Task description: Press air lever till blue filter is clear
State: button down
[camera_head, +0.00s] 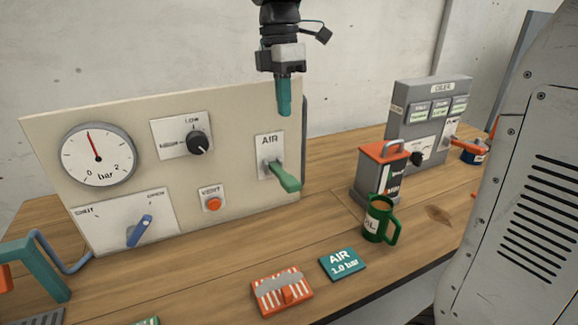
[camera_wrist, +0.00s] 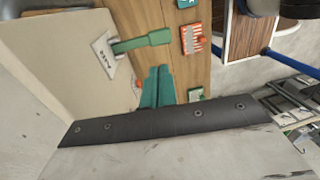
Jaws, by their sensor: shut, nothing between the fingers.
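The green AIR lever (camera_head: 285,177) sticks out from its white AIR plate (camera_head: 268,145) on the panel and slopes down to the right. The lever also shows in the wrist view (camera_wrist: 142,43). My gripper (camera_head: 284,112) has teal fingers, shut and empty, pointing down above the lever and apart from it. The fingers show in the wrist view (camera_wrist: 157,74), to one side of the lever. No blue filter shows in either view. An orange block with white stripes (camera_head: 282,296) and a grey patch on top lies on the table; it also shows in the wrist view (camera_wrist: 190,40).
The gauge (camera_head: 97,155) needle points up, slightly left. The panel holds a black knob (camera_head: 198,143), a blue handle (camera_head: 139,231) and an orange VENT button (camera_head: 213,204). A teal AIR 1.0 bar card (camera_head: 342,264), green mug (camera_head: 379,220) and orange-topped box (camera_head: 381,172) stand right.

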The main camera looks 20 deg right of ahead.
aim_at(289, 180)
jog(key=shift+f, duration=0.1)
jog(key=f, duration=0.4)
jog(key=s+f, duration=0.1)
jog(key=f, duration=0.4)
jog(key=s+f, duration=0.1)
jog(key=f, duration=0.3)
jog(key=shift+f, duration=0.3)
jog(key=shift+f, duration=0.1)
